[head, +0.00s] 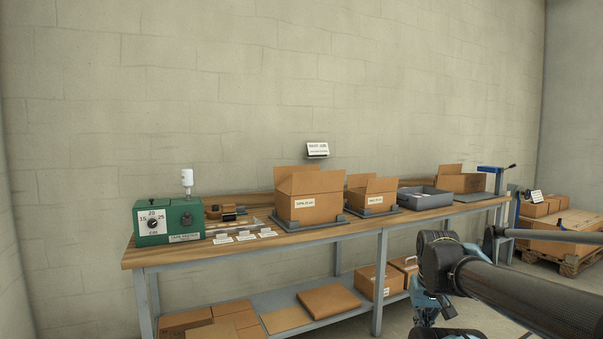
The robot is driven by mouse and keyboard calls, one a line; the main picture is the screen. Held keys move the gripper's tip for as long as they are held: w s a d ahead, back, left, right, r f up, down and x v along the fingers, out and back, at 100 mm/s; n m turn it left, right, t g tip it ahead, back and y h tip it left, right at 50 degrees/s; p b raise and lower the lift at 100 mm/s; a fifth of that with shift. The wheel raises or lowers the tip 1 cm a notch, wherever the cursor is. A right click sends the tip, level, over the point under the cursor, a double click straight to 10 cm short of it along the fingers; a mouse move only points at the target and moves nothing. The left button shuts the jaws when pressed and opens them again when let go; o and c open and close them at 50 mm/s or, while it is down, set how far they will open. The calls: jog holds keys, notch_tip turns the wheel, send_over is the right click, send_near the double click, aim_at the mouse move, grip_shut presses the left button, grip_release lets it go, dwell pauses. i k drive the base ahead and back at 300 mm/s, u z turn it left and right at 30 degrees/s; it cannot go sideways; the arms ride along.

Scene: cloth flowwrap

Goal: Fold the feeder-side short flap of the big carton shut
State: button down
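The big carton (310,207) stands upright on the workbench, left of the middle-sized carton. Its top is open, with flaps standing up or leaning outward. I cannot tell exactly how each short flap lies. A white label is on its front. A green machine with a dial (168,221) stands at the bench's left end; whether it is the feeder I cannot tell. My arm comes in from the lower right. My gripper (426,307) seems to be in front of the bench, low and well away from the carton. Its fingers are not clear.
A second open carton (372,198), a grey tray (424,204) and another open carton (462,183) stand to the right on the bench (190,252). White cards (245,236) lie left of the big carton. A loaded pallet (568,262) stands at far right.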

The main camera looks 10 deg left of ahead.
aim_at(285, 187)
jog(key=z, duration=0.05)
jog(key=i, duration=1)
jog(key=u, duration=0.15)
